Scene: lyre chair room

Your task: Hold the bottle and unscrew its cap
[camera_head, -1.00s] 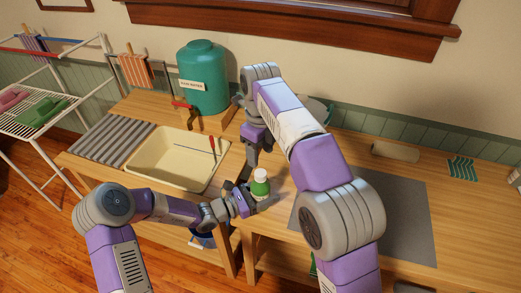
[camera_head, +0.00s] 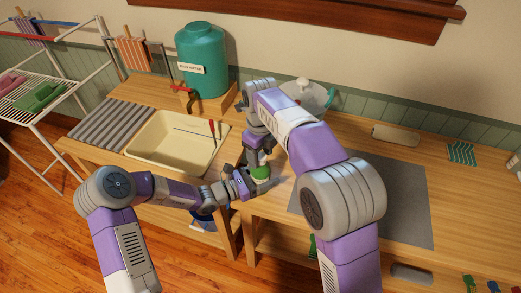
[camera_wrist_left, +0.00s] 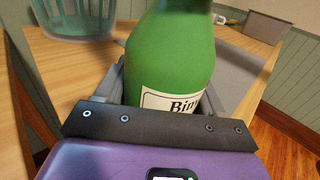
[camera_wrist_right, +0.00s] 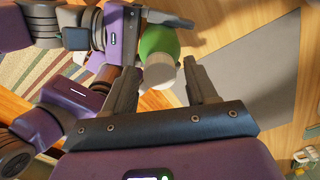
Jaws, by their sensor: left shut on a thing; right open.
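A green bottle (camera_head: 261,174) stands upright at the counter's front edge. My left gripper (camera_head: 247,183) is shut on its body from the left. In the left wrist view, the green bottle (camera_wrist_left: 172,52) sits between the fingers, with part of a white label (camera_wrist_left: 172,103) showing; its top is out of frame. My right gripper (camera_head: 258,158) is over the bottle and largely hides the cap in the head view. In the right wrist view, the white cap (camera_wrist_right: 158,74) lies between the open fingers, apparently without contact; exact height is unclear.
A cream sink basin (camera_head: 165,152) is left of the bottle, and a teal water tank (camera_head: 202,62) stands behind. A clear bowl (camera_head: 312,97) is behind my right arm. A grey mat (camera_head: 405,215) lies to the right on the wooden counter.

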